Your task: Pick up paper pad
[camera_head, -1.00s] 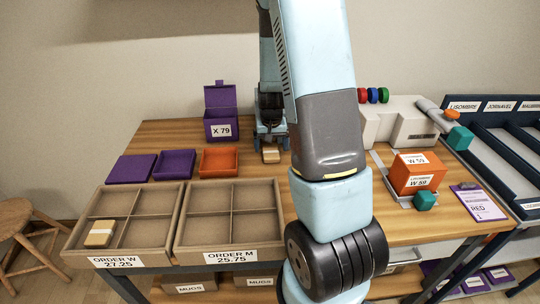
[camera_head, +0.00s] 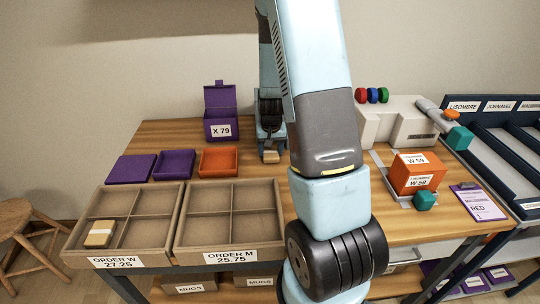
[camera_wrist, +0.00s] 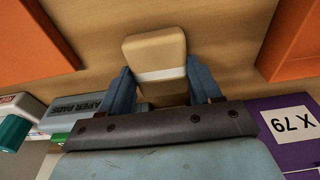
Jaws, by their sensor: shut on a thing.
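A tan paper pad (camera_wrist: 155,60) with a white band is between the two blue fingers of my gripper (camera_wrist: 160,88) in the wrist view. The fingers are shut on its sides. In the head view the pad (camera_head: 270,157) shows just below my gripper (camera_head: 270,140), low over the wooden table; I cannot tell whether it still touches the table. Another tan pad (camera_head: 99,233) lies in the front left compartment of the ORDER W tray (camera_head: 75,247).
The ORDER M tray (camera_head: 232,244) has empty compartments. An orange tray (camera_head: 219,161), a purple tray (camera_head: 175,164) and a purple X 79 box (camera_head: 221,113) stand left of my gripper. An orange W 59 box (camera_head: 415,174) stands right of my arm.

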